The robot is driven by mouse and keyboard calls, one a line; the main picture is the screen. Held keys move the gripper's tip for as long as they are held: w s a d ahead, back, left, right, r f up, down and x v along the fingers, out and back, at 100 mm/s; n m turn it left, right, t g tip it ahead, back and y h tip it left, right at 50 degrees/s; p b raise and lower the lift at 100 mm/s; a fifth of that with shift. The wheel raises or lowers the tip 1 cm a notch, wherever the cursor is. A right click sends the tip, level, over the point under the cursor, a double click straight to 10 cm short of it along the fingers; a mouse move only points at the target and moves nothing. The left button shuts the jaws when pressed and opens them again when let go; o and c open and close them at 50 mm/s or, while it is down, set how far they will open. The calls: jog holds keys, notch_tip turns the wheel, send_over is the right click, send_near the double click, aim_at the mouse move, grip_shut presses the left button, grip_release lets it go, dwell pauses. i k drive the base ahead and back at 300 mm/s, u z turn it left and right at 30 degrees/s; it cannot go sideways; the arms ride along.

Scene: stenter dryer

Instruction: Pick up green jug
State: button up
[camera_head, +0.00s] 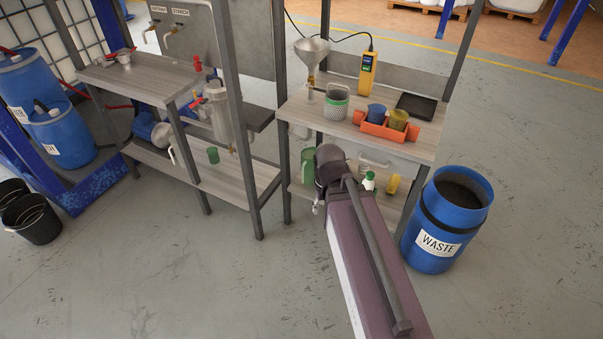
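A green jug-like vessel (307,167) stands on the lower shelf of the right bench, just left of the dark end of my arm, which covers part of it. A smaller green cup (213,155) stands on the lower shelf of the left bench. My arm reaches in from the bottom right to the front of the right bench. Only a small metallic part of what seems to be my gripper (318,207) shows below the dark joint. Its fingers are mostly hidden, and I cannot tell whether it touches the jug.
The right bench top (300,107) holds a funnel, a mesh cup, a yellow meter (367,72) and an orange tray (385,130) with cups. A small white bottle (369,181) is beside my arm. A blue waste drum (447,220) stands right. Bench posts flank the gap; front floor is clear.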

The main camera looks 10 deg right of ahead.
aim_at(307, 164)
jog(key=z, duration=0.1)
jog(key=i, duration=0.95)
jog(key=u, duration=0.05)
